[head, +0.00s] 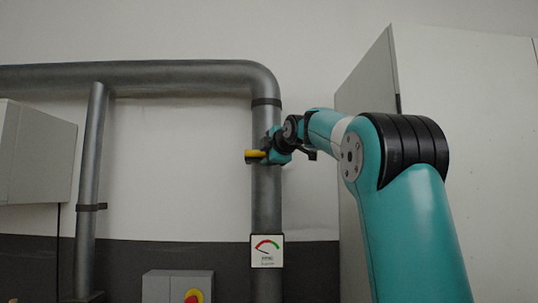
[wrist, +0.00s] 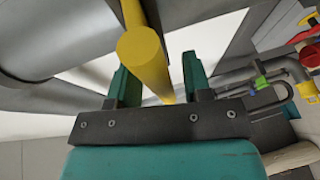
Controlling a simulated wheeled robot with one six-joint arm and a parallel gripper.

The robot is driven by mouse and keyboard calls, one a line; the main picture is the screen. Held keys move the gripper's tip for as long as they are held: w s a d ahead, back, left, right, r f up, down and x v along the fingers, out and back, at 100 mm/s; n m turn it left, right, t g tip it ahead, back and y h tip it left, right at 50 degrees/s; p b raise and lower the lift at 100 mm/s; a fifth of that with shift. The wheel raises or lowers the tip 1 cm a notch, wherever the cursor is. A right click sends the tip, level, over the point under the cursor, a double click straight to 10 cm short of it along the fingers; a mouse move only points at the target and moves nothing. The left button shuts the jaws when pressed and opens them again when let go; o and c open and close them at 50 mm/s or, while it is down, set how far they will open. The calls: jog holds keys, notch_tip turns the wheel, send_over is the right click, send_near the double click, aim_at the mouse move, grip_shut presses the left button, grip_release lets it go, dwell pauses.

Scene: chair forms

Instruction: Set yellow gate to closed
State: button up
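The yellow gate handle (head: 255,154) shows at the vertical grey pipe (head: 266,205) in the head view, as a short bar lying about level and pointing left. My gripper (head: 270,149) is at the pipe, right beside the handle, and partly hides it. In the wrist view the yellow handle (wrist: 143,52) is large, with its round end towards the camera. It lies between the two teal fingers of my gripper (wrist: 160,75). The fingers are apart, with gaps beside the handle, and do not look clamped on it. The valve body is mostly hidden.
A white gauge plate (head: 267,251) with a red and green arc is on the pipe below. A grey box with a red and yellow button (head: 194,296) stands low. A tall grey cabinet (head: 365,95) is close on the right. Bare wall lies left of the pipe.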

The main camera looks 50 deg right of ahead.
jog(key=shift+s, duration=0.1)
jog(key=b+v, duration=0.5)
jog(key=v, duration=1.2)
jog(key=shift+s+a, duration=0.1)
jog(key=w+a+f+m+g+y+b, duration=0.15)
jog(key=w+a+f+y, duration=0.25)
jog(key=a+f, duration=0.45)
jog(key=w+a+f+m+g+y+b, duration=0.15)
jog(key=w+a+f+y, duration=0.35)
jog(key=f, duration=0.7)
jog(key=s+a+f+m+g+y+b, duration=0.1)
jog(key=s+a+f+g, duration=0.1)
jog(key=a+f, duration=0.5)
jog(key=s+a+f+g, duration=0.3)
jog(key=a+f, duration=0.4)
jog(key=f, duration=0.1)
jog(key=s+a+f+m+g+b, duration=0.1)
jog(key=s+a+f+g, duration=0.2)
jog(key=s+f, duration=0.5)
jog(key=s+a+f+g+b, duration=0.1)
jog(key=s+a+f+g, duration=0.2)
jog(key=s+a+f, duration=0.3)
jog(key=s+f, duration=0.3)
jog(key=shift+s+f+m+g, duration=0.2)
jog(key=shift+f+m+g, duration=0.2)
